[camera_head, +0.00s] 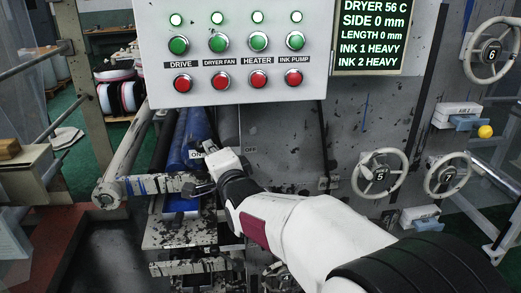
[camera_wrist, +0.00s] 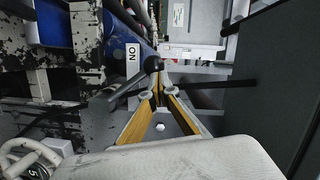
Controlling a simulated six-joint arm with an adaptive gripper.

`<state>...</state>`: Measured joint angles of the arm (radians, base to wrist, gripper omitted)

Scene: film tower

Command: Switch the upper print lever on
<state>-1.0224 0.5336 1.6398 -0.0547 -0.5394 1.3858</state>
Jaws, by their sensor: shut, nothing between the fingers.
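The print lever (camera_wrist: 153,64) shows in the wrist view as a dark ball knob on a dark rod that slants down to the left. The knob is just right of and below a white ON label (camera_wrist: 133,53). My gripper (camera_wrist: 158,92) is shut and empty, its tips just below the knob. I cannot tell whether they touch it. In the head view my gripper (camera_head: 208,186) is in front of the print unit, below the ON label (camera_head: 196,154) and left of the OFF label (camera_head: 250,149). There the lever is hard to make out beside my gripper.
A button panel (camera_head: 235,75) with green and red buttons hangs above my arm. Blue rollers (camera_head: 196,130) run behind my gripper. Several handwheels (camera_head: 380,172) stick out of the grey machine wall at the right. A paint-spattered bar (camera_head: 150,186) crosses left of my gripper.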

